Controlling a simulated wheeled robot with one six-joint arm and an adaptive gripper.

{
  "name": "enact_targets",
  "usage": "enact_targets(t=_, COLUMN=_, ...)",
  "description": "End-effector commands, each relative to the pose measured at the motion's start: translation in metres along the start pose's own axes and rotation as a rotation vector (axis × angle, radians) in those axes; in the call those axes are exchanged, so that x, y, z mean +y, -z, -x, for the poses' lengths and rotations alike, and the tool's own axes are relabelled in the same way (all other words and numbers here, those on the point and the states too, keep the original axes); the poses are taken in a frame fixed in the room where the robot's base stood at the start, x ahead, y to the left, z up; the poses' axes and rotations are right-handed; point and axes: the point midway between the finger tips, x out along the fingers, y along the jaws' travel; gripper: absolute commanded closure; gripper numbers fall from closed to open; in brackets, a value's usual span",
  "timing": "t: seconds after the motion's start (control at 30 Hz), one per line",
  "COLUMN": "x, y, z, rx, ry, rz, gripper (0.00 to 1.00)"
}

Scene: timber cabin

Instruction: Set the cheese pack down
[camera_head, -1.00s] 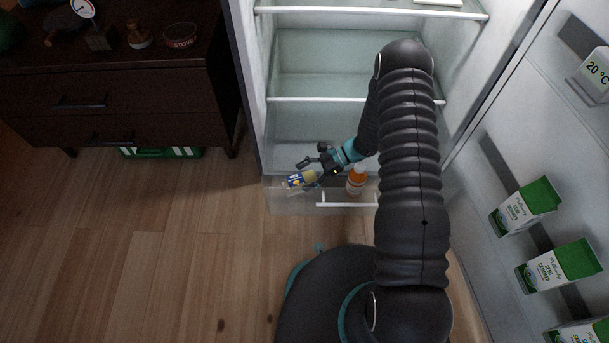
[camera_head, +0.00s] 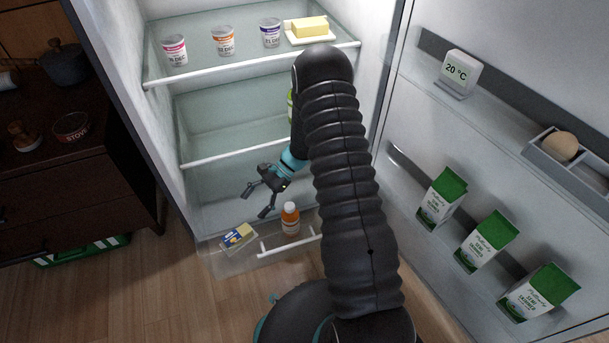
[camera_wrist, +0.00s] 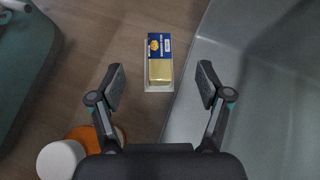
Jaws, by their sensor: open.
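The cheese pack (camera_head: 238,236), blue and yellow in a clear tray, lies at the left end of the clear pull-out drawer (camera_head: 268,258) at the fridge's bottom. It also shows in the wrist view (camera_wrist: 160,72), ahead of the fingers. My gripper (camera_head: 256,202) is open and empty, a little above and behind the pack. In the wrist view its two fingers (camera_wrist: 161,84) stand wide apart, one either side of the pack's line, and do not appear to touch it.
An orange bottle (camera_head: 290,220) with a white cap stands right of the pack in the drawer. The fridge's middle shelf (camera_head: 235,150) is above my gripper. The open fridge door (camera_head: 415,175) with several cartons is at the right.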

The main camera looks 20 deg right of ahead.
Motion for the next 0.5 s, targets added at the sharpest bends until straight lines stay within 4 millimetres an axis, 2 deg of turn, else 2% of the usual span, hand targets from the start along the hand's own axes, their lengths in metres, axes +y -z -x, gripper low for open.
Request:
enact_targets(t=0.03, x=-0.003, y=-0.019, z=0.014, rx=0.032, ry=-0.011, rz=0.049, gripper=0.23)
enact_targets(t=0.1, x=-0.002, y=-0.039, z=0.028, rx=0.075, ry=-0.031, rz=0.109, gripper=0.23)
enact_targets(t=0.27, x=0.004, y=-0.086, z=0.06, rx=0.171, ry=-0.074, rz=0.246, gripper=0.23)
enact_targets(t=0.5, x=0.024, y=-0.151, z=0.101, rx=0.324, ry=-0.136, rz=0.444, gripper=0.23)
